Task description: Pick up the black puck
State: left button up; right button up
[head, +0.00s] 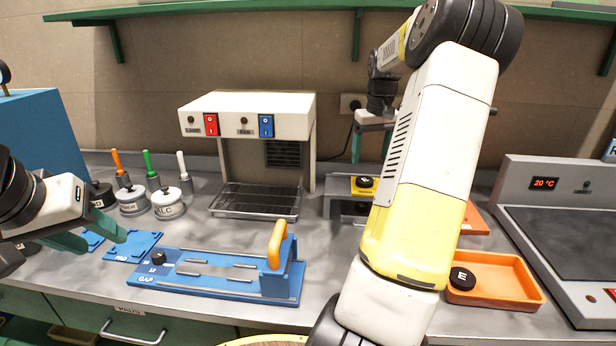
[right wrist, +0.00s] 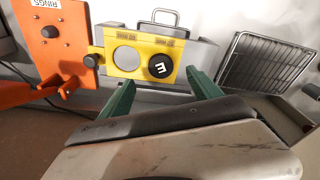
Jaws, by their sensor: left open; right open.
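A black puck (head: 364,182) with a pale mark lies on a yellow plate (head: 370,192) in a grey stand behind my right forearm. In the right wrist view the puck (right wrist: 161,66) sits on the right side of the yellow plate (right wrist: 127,38), beside a round grey spot. My right gripper (head: 371,148) is open and empty above the plate; its green fingers (right wrist: 160,82) spread to either side of the puck, apart from it. A second black puck (head: 462,279), marked E, lies in the orange tray (head: 525,291). My left gripper (head: 104,241) is open and empty at the left.
A white switch box (head: 250,103) stands over a wire rack (head: 256,203). A blue gap jig (head: 225,285) with an orange handle lies in front. Several lidded pots stand left. An orange plate (right wrist: 52,45) and the rack (right wrist: 255,70) flank the stand in the right wrist view.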

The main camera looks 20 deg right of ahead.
aim_at(365, 180)
jog(key=shift+w+d+f, duration=0.1)
jog(key=shift+w+f, duration=0.1)
jog(key=shift+f, duration=0.15)
jog(key=f, duration=0.4)
jog(key=w+f, duration=0.1)
jog(key=f, duration=0.2)
jog(key=shift+w+f, duration=0.1)
jog(key=c, duration=1.6)
